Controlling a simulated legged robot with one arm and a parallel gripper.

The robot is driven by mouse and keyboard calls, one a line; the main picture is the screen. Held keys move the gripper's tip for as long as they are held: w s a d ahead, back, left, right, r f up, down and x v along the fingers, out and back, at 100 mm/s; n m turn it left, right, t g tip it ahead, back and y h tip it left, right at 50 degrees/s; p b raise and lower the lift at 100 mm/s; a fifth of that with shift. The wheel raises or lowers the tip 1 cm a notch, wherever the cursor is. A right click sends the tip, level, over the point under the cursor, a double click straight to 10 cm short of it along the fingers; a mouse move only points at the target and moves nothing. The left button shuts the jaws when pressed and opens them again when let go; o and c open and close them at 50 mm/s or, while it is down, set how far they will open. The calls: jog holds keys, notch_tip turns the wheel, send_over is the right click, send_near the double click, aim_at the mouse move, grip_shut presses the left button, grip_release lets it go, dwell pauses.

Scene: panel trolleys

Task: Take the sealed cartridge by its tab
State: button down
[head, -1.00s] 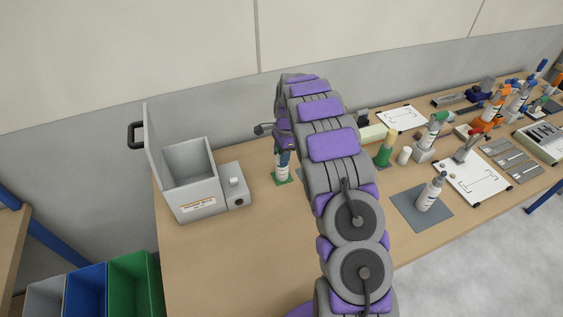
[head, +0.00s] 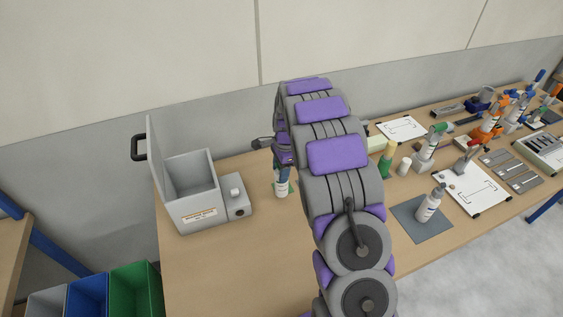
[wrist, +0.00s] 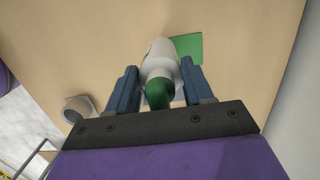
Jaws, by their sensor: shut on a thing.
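My gripper (wrist: 158,92) is shut on a white cartridge (wrist: 158,52) with a green end. The green end (wrist: 158,93) lies between the two blue-grey fingers, and the white body points away from the palm. I cannot make out the tab's shape. In the head view the cartridge (head: 281,188) hangs below my gripper (head: 282,165), left of my arm.
A grey box (head: 190,213) with a raised lid and a labelled front stands at the table's left end. Coloured bins (head: 136,288) stand below it. Bottles, tools and trays fill the right side, including a white bottle (head: 428,204) on a grey mat. The front-left tabletop is clear.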

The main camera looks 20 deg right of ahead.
jog(key=s+a+r+p, duration=0.1)
jog(key=s+a, duration=0.4)
jog(key=s, duration=0.4)
jog(key=shift+s, duration=0.2)
jog(key=shift+r, duration=0.2)
jog(key=shift+r+p, duration=1.25)
jog(key=shift+r, duration=0.75)
